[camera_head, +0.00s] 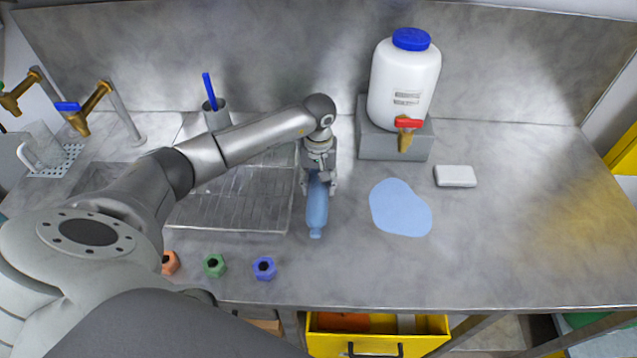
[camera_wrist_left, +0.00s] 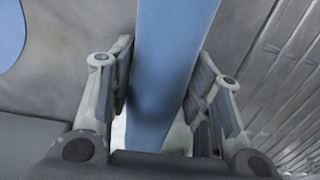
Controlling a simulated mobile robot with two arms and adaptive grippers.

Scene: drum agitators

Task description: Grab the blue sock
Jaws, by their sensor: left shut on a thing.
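The blue sock (camera_head: 317,208) hangs or lies lengthwise below my left gripper (camera_head: 319,183) in the head view, over the counter between the metal drain tray and the light-blue patch. My left gripper is shut on the sock near its upper end. In the left wrist view the sock (camera_wrist_left: 170,65) runs as a blue strip between the two fingers of the gripper (camera_wrist_left: 163,85). The sock's upper end is hidden by the gripper. I cannot tell whether its lower end touches the counter. My right gripper is not in view.
A ribbed metal drain tray (camera_head: 240,209) is left of the sock. A flat light-blue patch (camera_head: 400,209) and white block (camera_head: 455,176) are right. A white jug (camera_head: 404,80) stands on a grey block behind. Green (camera_head: 214,265), blue (camera_head: 264,268) and orange (camera_head: 171,263) nuts are near the front.

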